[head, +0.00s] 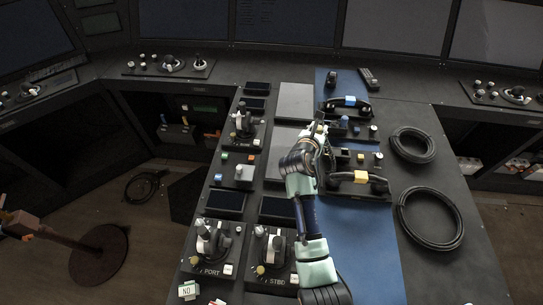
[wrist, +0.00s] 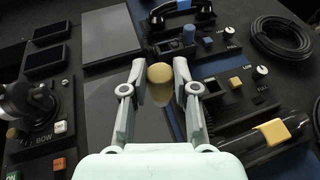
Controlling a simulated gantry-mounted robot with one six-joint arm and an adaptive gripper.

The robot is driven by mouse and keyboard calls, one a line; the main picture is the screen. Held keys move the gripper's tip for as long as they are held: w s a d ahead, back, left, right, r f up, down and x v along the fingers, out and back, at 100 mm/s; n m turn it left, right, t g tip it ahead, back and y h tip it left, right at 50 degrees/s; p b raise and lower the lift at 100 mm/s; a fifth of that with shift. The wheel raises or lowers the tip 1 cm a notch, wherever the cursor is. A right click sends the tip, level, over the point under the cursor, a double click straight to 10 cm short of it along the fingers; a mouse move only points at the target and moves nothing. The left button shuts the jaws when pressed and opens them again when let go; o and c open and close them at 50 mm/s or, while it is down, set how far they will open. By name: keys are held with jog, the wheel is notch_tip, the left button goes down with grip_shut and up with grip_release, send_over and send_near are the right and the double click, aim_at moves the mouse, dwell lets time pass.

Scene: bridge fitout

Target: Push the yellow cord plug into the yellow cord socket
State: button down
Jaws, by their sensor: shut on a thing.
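My gripper (wrist: 160,85) is shut on the yellow cord plug (wrist: 159,76), which shows as a rounded yellow end between the two fingers. In the head view my gripper (head: 319,129) is above the panels at the middle of the console, and the plug cannot be made out clearly there. The yellow-marked panel has a dark square socket (wrist: 211,88) with a yellow button (wrist: 235,82) beside it, right of my gripper in the wrist view. The plug is apart from this socket. The yellow-marked handset (head: 358,178) lies in front of that panel.
A blue-marked handset (head: 346,104) and its panel with blue parts (wrist: 188,36) lie farther back. Black cable coils (head: 431,217) are at the right. Upright levers (head: 210,240) and dark screens stand at the left. A grey plate (wrist: 110,35) lies flat beyond my gripper.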

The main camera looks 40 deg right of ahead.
jog(key=s+d+f+m+g+b, duration=0.1)
jog(key=s+d+b, duration=0.1)
jog(key=d, duration=0.4)
jog(key=shift+s+d+f, duration=0.15)
jog(key=shift+s+f, duration=0.15)
jog(key=shift+s, duration=0.1)
jog(key=shift+r+p, duration=0.15)
jog(key=shift+p, duration=0.55)
jog(key=shift+f+b, duration=1.2)
jog(key=shift+f, duration=1.4)
jog(key=shift+p, duration=0.35)
jog(key=shift+f+b, duration=0.75)
jog(key=shift+f, duration=0.5)
jog(key=shift+f, duration=0.25)
jog(key=shift+f+b, duration=0.35)
jog(key=shift+f, duration=0.15)
